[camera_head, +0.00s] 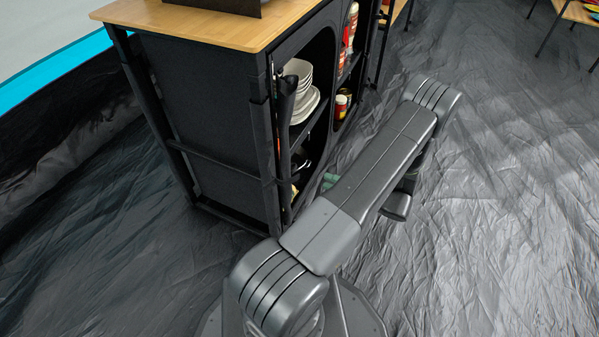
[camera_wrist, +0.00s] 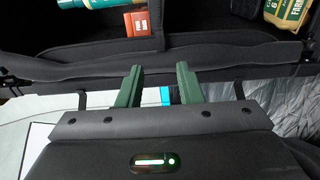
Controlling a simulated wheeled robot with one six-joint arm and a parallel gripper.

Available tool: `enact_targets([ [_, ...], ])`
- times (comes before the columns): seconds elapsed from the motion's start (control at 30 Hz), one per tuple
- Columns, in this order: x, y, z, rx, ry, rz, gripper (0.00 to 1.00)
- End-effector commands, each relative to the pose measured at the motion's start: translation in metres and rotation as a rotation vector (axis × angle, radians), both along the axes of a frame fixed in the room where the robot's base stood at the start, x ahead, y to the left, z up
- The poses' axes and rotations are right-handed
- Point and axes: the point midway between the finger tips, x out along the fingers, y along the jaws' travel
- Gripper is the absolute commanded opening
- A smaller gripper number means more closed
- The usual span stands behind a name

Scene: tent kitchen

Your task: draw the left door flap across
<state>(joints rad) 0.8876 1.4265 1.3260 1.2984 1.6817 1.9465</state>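The black fabric cabinet (camera_head: 215,105) stands in the upper middle of the head view with its front open. A dark rolled flap (camera_head: 285,115) hangs upright along the left edge of the opening, drawn aside.
White plates (camera_head: 303,90) and jars (camera_head: 342,103) stand on the cabinet's shelves. The wrist view shows a red box (camera_wrist: 141,23) and a printed bag (camera_wrist: 288,12). The wooden top (camera_head: 205,22) overhangs the front. Wrinkled grey floor (camera_head: 500,200) is clear to the right.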

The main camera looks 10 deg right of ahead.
Motion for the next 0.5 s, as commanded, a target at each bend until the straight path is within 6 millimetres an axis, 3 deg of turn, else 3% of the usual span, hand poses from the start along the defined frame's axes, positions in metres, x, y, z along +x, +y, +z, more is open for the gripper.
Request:
enact_targets([
  [0.2,0.027,0.042,-0.003,-0.001,-0.001,0.006,0.33],
  [0.5,0.054,0.081,-0.001,-0.002,-0.001,0.003,0.33],
])
